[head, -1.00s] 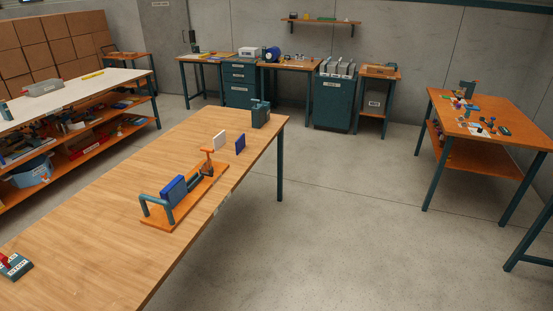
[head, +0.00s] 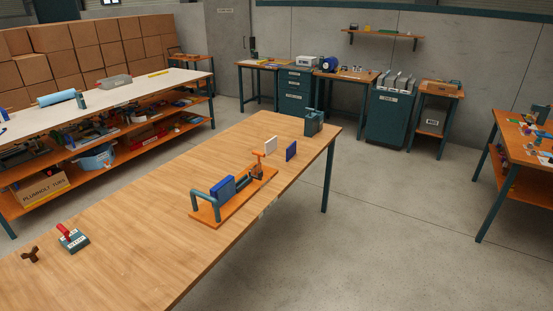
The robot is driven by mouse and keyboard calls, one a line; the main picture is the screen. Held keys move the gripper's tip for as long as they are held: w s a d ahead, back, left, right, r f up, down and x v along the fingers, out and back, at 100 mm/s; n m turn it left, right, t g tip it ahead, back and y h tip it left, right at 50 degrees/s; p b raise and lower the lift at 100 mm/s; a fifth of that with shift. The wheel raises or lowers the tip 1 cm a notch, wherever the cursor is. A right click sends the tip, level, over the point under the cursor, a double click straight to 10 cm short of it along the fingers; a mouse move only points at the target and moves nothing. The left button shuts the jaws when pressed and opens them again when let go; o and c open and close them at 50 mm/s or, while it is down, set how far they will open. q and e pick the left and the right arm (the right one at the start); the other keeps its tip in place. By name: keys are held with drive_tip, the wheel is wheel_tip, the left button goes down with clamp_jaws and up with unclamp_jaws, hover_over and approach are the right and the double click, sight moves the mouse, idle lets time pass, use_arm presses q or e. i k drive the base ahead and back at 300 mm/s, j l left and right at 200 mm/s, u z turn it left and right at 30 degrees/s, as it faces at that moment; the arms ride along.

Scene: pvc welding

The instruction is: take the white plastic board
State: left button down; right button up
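The white plastic board (head: 265,149) stands upright near the far end of the long wooden table. A blue board (head: 291,151) stands upright just to its right, apart from it. An orange-based fixture (head: 238,206) with a dark green tube handle, a larger blue block (head: 221,189) and an orange clamp (head: 257,166) sits nearer on the same table. The white board is behind this clamp. Neither of my grippers shows in the head view.
A dark green device (head: 313,123) stands at the table's far end. A red-handled block (head: 72,237) and a brown knob (head: 31,255) lie at the near left. A white-topped bench (head: 125,95) with shelves stands left. Grey floor (head: 390,240) is open on the right.

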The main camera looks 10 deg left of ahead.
sight(271, 145)
drive_tip(key=u, duration=0.25)
drive_tip(key=i+l+u, duration=0.15)
drive_tip(key=u, duration=0.25)
drive_tip(key=i+l+u, duration=0.25)
drive_tip(key=u, duration=0.15)
drive_tip(key=i+l+u, duration=0.25)
drive_tip(key=u, duration=0.15)
